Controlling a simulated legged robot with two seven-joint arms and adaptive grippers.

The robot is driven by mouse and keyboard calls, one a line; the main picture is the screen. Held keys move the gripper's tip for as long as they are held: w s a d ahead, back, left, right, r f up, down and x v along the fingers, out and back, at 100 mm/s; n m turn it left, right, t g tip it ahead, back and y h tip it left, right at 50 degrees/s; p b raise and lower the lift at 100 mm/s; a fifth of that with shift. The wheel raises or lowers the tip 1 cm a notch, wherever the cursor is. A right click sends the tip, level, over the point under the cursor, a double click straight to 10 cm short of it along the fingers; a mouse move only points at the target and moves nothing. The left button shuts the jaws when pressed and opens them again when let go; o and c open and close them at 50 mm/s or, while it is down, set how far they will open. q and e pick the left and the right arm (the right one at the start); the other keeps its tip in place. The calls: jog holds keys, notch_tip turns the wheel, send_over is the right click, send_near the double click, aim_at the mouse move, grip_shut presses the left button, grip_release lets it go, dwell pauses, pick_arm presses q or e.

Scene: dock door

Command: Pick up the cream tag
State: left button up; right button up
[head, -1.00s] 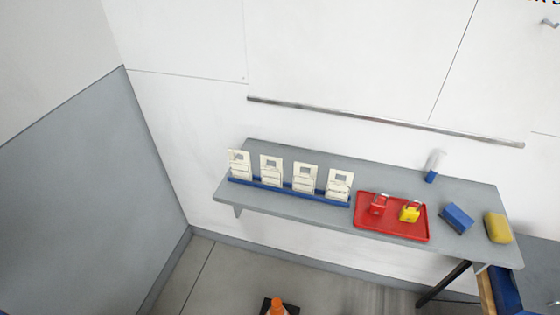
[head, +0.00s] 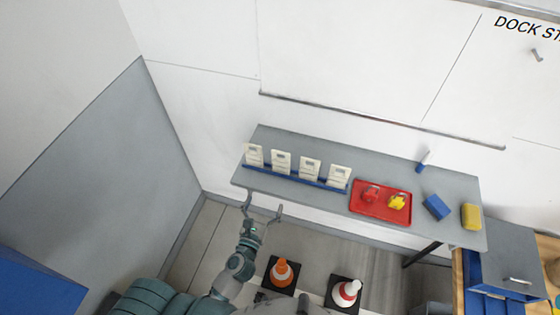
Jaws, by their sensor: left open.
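Several cream tags stand upright in a row in a blue rack (head: 294,178) on the left part of the grey shelf. The leftmost cream tag (head: 254,154) stands at the rack's left end, and another cream tag (head: 339,177) is at its right end. Each has a small dark patch near its top. My left gripper (head: 262,208) is open and empty. In the picture it is below the shelf's front edge, under the left tags, and apart from them. My right gripper is not in view.
On the grey shelf (head: 345,160) are a red tray (head: 381,215) with red and yellow padlocks, a blue block (head: 436,207) and a yellow sponge-like block (head: 471,216). Cones (head: 283,272) stand on the floor below. A blue cabinet is at right.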

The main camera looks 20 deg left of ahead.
aim_at(281, 166)
pick_arm(q)
jog(key=w, duration=0.3)
jog(key=w+d+p, duration=0.1)
jog(key=w, duration=0.7)
jog(key=shift+d+r+p, duration=0.1)
jog(key=shift+d+p, duration=0.05)
jog(key=shift+p, duration=0.15)
jog(key=shift+w+r, duration=0.15)
jog(key=shift+w, duration=0.15)
jog(key=w, duration=0.3)
jog(key=shift+w+a+r+p, duration=0.15)
jog(key=shift+w+a+p, duration=0.1)
jog(key=shift+w+p, duration=0.1)
jog(key=shift+w+a, duration=0.1)
jog(key=shift+w, duration=0.3)
jog(key=shift+c, duration=0.5)
jog(key=shift+s+d, duration=0.1)
jog(key=shift+d, duration=0.1)
jog(key=c, duration=0.4)
jog(key=shift+d, duration=0.15)
jog(key=c, duration=0.7)
jog(key=shift+c, duration=0.3)
